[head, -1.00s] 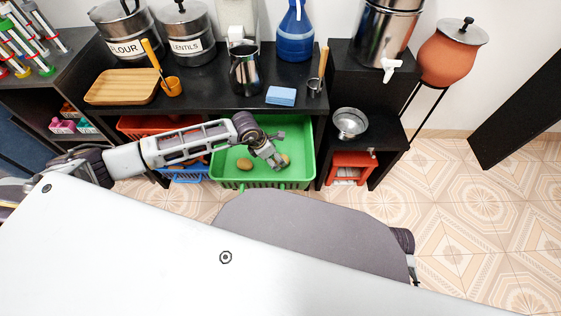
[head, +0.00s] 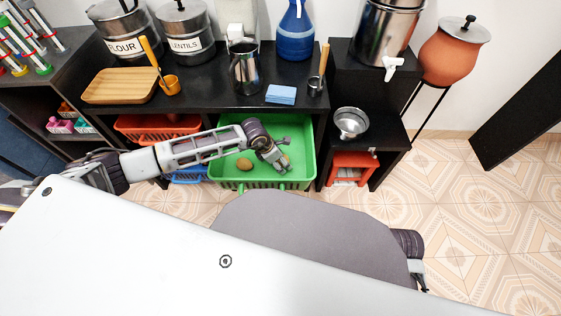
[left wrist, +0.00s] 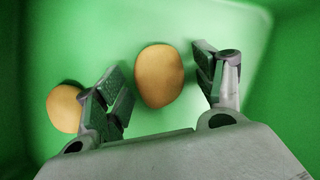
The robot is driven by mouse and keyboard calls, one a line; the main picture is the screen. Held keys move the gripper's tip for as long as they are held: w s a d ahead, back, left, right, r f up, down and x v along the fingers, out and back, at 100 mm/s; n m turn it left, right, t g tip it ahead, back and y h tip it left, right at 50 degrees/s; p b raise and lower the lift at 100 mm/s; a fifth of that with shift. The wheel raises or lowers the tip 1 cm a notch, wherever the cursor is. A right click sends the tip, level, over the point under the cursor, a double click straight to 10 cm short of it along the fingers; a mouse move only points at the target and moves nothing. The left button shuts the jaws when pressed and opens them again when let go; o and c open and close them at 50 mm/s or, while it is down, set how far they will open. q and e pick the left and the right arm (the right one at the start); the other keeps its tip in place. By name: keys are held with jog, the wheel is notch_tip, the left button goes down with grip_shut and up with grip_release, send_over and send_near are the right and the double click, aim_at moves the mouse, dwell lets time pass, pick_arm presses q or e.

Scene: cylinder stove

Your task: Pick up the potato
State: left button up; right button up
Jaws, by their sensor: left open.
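One potato (left wrist: 159,76) lies in the green crate (left wrist: 150,18), between the spread fingers of my left gripper (left wrist: 160,66) in the left wrist view. The fingers stand on either side of it, with a gap visible at least on the right. A second potato (left wrist: 64,108) lies to the left, outside the left finger, and is partly hidden by it. In the head view, my left gripper (head: 284,158) is open and reaches down into the green crate (head: 306,130). The outside potato (head: 245,164) shows left of it; the other is mostly covered by the gripper.
The crate walls surround the gripper closely. A black counter (head: 215,98) above holds a wooden tray (head: 120,86), a metal pitcher (head: 244,68) and a blue sponge (head: 281,95). A red crate (head: 150,128) is left, a metal bowl (head: 351,122) right.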

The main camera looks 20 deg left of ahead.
pick_arm(q)
jog(key=shift+c, duration=0.2)
jog(key=c, duration=1.1)
pick_arm(e)
jog(key=shift+w+r, duration=0.2)
jog(key=shift+w, duration=0.25)
pick_arm(q)
jog(key=shift+r, duration=0.5)
notch_tip(320, 180, up, 8)
jog(key=shift+f+p, duration=0.15)
jog(key=shift+p, duration=1)
jog(key=shift+r, duration=0.65)
pick_arm(e)
jog(key=shift+s+d+f, duration=0.15)
jog(key=shift+d+f, duration=0.05)
jog(key=shift+f, duration=0.7)
jog(key=shift+s+d+f, duration=0.1)
jog(key=shift+d+f, duration=0.05)
jog(key=shift+f, duration=0.75)
jog(key=shift+s, duration=0.1)
